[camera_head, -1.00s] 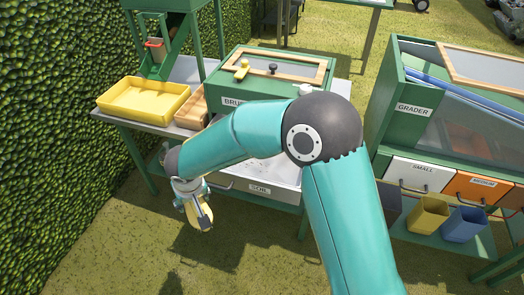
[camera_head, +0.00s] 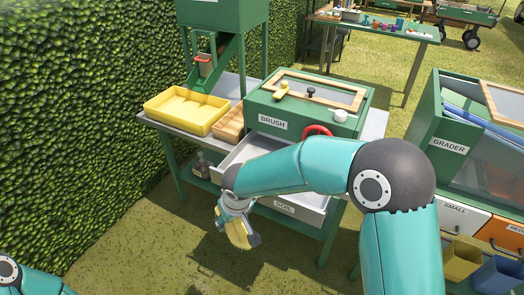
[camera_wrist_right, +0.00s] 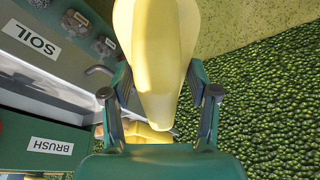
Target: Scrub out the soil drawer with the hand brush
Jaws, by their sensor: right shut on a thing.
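My right gripper (camera_head: 240,226) is shut on the yellow hand brush (camera_head: 238,236) and holds it in the air at the left front of the soil drawer. In the right wrist view the pale yellow brush (camera_wrist_right: 155,60) sits between my two finger linkages. The soil drawer (camera_head: 302,212) is pulled out of the green machine and its grey tray shows. My right forearm hides part of its inside, so I cannot tell what lies there. The SOIL label (camera_wrist_right: 36,39) shows at the upper left of the wrist view. My left gripper is out of view; only part of that arm shows at lower left.
The green brush machine (camera_head: 262,108) with a red ring (camera_head: 318,131) stands behind the drawer. The grader (camera_head: 440,120) stands at right, and a hedge (camera_head: 80,110) walls the left.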

